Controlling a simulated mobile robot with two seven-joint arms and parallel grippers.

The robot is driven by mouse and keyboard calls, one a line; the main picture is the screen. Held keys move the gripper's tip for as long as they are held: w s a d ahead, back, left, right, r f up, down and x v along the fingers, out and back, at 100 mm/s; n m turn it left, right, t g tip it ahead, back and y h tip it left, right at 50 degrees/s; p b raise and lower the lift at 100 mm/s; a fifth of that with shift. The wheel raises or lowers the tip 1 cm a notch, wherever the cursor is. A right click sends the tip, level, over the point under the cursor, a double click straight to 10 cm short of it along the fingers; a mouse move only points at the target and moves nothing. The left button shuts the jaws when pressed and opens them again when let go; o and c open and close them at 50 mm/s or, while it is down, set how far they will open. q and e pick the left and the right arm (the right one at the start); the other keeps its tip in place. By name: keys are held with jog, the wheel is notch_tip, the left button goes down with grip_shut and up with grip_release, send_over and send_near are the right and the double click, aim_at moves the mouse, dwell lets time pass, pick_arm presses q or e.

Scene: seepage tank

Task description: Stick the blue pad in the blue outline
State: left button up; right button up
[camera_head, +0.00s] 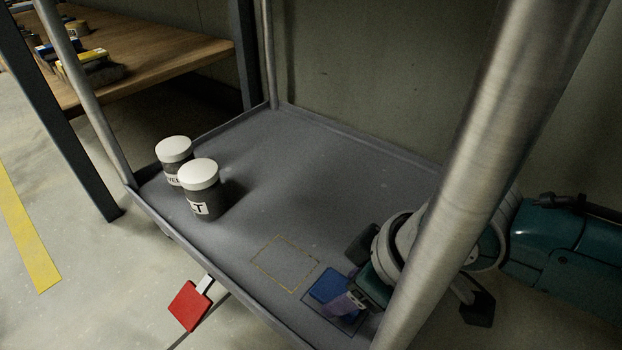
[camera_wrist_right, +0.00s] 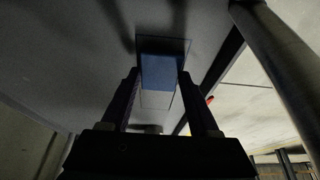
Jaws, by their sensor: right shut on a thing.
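The blue pad (camera_head: 328,285) is at the front right of the grey shelf, with a pale tab below it in the right wrist view. My right gripper (camera_head: 347,302) is shut on the blue pad, which also shows between the two fingers in the right wrist view (camera_wrist_right: 161,71). The blue outline (camera_head: 346,329) is a thin dark square on the shelf; the pad and gripper cover much of it. The pad appears over the outline, slightly off its middle; I cannot tell whether it touches the shelf. My left gripper is not in view.
A yellowish outline (camera_head: 285,262) lies empty left of the pad. Two white-lidded jars (camera_head: 201,188) (camera_head: 174,152) stand at the shelf's left. A red pad (camera_head: 189,306) with a white tab shows beyond the front edge. A metal post (camera_head: 480,150) rises close to my right arm.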

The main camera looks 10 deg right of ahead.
jog(key=shift+f, duration=0.15)
dwell(0.5)
jog(key=shift+f+b, duration=0.3)
jog(key=shift+f, duration=0.05)
jog(key=shift+f, duration=0.15)
dwell(0.5)
jog(key=o, duration=1.2)
